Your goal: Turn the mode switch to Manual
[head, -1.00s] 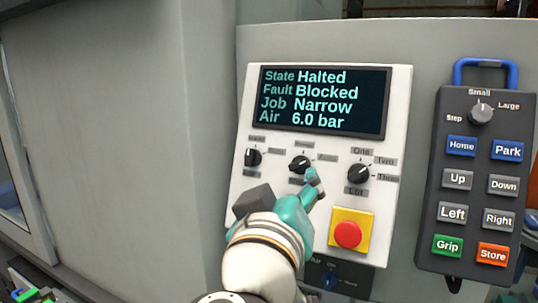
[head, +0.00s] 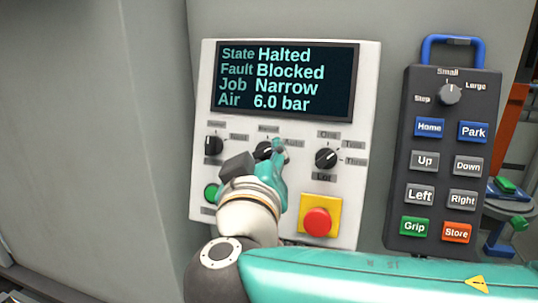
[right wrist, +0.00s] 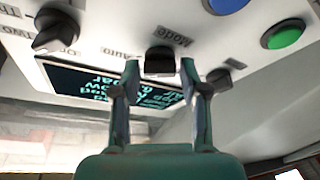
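The mode switch is a small black knob (head: 263,150) in the middle of the row of knobs under the screen. The right wrist view shows it (right wrist: 160,63) with the labels "Mode" and "Auto" beside it. My right gripper (head: 279,150) is at the knob and partly covers it in the head view. In the right wrist view its two fingertips (right wrist: 160,72) stand on either side of the knob, with a narrow gap showing at each side. It looks open. Which way the knob points is not clear. My left gripper is not in view.
Another knob (head: 213,146) is to the left and the lot knob (head: 326,158) to the right. A green button (head: 212,192) and a red stop button (head: 317,221) sit below. A dark button pendant (head: 447,165) hangs at the right. The screen (head: 285,80) reads Halted, Blocked.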

